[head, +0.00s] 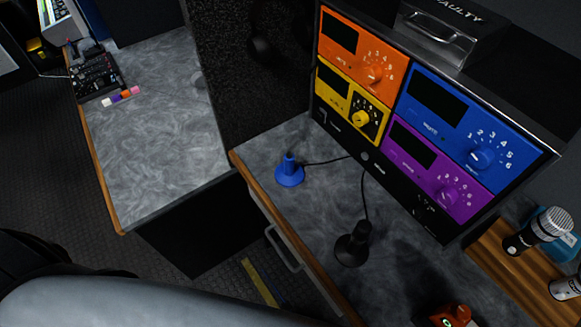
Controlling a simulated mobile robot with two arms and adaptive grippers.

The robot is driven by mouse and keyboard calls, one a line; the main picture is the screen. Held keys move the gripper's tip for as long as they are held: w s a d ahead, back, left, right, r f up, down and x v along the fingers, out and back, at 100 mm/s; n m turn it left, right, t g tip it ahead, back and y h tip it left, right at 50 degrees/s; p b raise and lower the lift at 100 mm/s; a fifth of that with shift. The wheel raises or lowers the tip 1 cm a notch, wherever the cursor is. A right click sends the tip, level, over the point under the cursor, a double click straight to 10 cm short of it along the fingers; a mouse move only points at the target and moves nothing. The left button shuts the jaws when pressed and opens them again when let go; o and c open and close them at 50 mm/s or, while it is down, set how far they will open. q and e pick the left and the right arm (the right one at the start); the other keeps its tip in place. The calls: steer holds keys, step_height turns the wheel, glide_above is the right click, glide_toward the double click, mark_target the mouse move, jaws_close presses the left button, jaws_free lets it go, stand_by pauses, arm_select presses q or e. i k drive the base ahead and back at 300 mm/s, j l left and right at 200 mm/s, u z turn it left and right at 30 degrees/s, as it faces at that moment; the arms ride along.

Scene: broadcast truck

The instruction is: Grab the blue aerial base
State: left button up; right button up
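The blue aerial base (289,174) stands upright on the grey speckled counter (262,150), near its wooden front edge. It has a round blue foot and a short blue post, and a thin black cable runs from it to the right toward the rack panel. A similar black base (352,248) stands on the same counter, nearer and to the right, with its own cable. Neither of my grippers is in view. A large pale grey part that looks like my own arm fills the bottom left.
A rack panel (366,158) with orange, yellow, blue and purple modules stands behind the bases. A microphone (540,230) lies at the right on a wooden stand (498,258). An orange device (450,316) is cut off at the bottom. The left counter (160,150) is mostly clear.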

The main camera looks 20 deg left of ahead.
mark_target(289, 173)
steer(key=k+j+u, duration=0.3)
steer(key=k+j, duration=0.2)
steer(key=j, duration=0.25)
steer(key=k+j+u, duration=0.15)
steer(key=j, duration=0.25)
